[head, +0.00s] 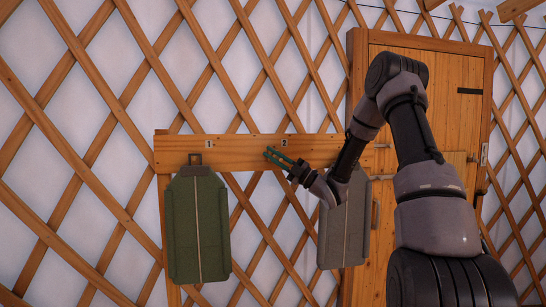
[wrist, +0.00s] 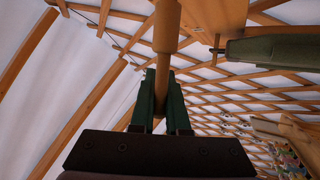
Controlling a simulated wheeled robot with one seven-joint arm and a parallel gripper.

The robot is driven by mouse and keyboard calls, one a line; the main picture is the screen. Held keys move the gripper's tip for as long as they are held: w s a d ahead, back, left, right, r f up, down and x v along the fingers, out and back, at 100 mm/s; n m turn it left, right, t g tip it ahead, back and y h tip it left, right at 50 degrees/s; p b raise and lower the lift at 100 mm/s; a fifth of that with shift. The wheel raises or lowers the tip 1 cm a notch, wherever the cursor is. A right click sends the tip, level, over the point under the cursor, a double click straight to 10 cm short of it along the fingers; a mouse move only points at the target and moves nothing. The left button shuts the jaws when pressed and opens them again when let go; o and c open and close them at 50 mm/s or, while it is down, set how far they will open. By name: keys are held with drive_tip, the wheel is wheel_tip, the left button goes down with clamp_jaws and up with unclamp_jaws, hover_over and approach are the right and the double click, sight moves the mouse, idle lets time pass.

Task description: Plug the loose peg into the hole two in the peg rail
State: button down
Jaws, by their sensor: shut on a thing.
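The wooden peg rail (head: 235,152) runs across the lattice wall, with small number labels for one (head: 209,143) and two (head: 285,143). My gripper (head: 270,153) is in front of the rail, just below and left of label two. Its green fingers also show in the wrist view (wrist: 161,95). They are shut on the loose peg (wrist: 167,30), a wooden rod that gets thicker toward the top edge of that view. The peg's far end is out of the wrist view, and I cannot make the peg out in the head view. Hole two is not clearly visible.
A green bag (head: 199,225) hangs from the rail's left part. It seems to show at the wrist view's upper right (wrist: 270,48). A grey bag (head: 335,235) hangs at right, partly behind my arm. A wooden door (head: 450,75) stands further right.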

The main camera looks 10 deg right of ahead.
drive_tip(key=shift+w, duration=0.65)
drive_tip(key=c, duration=0.8)
unclamp_jaws()
drive_tip(key=shift+c, duration=0.2)
drive_tip(key=v, duration=1)
drive_tip(key=shift+d+f, duration=0.2)
drive_tip(key=shift+d, duration=0.1)
drive_tip(key=shift+s+d, duration=0.1)
drive_tip(key=shift+s, duration=0.1)
